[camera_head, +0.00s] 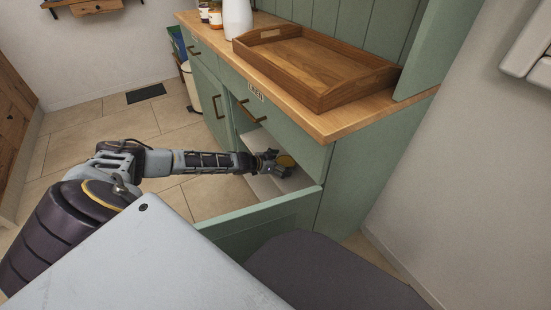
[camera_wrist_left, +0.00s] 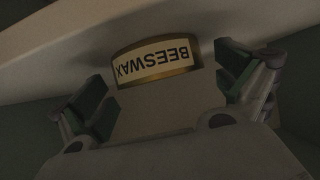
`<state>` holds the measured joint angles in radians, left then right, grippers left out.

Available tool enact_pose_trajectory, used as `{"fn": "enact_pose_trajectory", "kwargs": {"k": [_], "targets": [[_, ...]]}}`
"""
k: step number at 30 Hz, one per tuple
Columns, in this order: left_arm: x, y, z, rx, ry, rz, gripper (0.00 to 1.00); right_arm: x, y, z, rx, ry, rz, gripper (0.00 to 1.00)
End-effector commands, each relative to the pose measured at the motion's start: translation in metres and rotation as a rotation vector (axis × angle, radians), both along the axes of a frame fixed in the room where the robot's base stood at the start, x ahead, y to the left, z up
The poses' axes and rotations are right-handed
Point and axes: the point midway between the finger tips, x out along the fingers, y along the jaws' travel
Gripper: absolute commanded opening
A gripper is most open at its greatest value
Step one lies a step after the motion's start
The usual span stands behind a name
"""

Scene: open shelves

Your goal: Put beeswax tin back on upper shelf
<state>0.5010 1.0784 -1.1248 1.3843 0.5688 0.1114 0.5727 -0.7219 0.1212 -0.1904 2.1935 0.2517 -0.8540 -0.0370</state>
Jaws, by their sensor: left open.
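In the left wrist view the tin (camera_wrist_left: 155,62) has a gold rim and a cream label reading BEESWAX upside down. It lies ahead of the left gripper (camera_wrist_left: 168,88), between the two spread fingers, with a gap to each side. The gripper is open. The tin's lower part is hidden behind the gripper's body. A pale shelf (camera_head: 264,187) shows inside the cabinet. My right gripper is not in view.
The cabinet's open door (camera_head: 265,217) stands in front of the opening. Above it is a wooden countertop (camera_head: 330,124) with a wooden tray (camera_head: 318,65), a white vase (camera_head: 237,20) and small jars (camera_head: 215,17). Open floor (camera_head: 120,118) lies to the left.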

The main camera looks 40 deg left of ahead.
Motion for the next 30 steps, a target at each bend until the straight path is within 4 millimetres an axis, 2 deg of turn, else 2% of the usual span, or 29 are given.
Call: {"fn": "enact_pose_trajectory", "kwargs": {"k": [14,30], "targets": [[-0.018,0.007,0.011,0.0,0.002,0.002,1.0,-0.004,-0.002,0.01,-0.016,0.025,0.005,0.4],[-0.045,0.018,0.027,0.0,0.001,0.0,1.0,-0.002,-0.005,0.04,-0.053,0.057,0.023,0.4]]}}
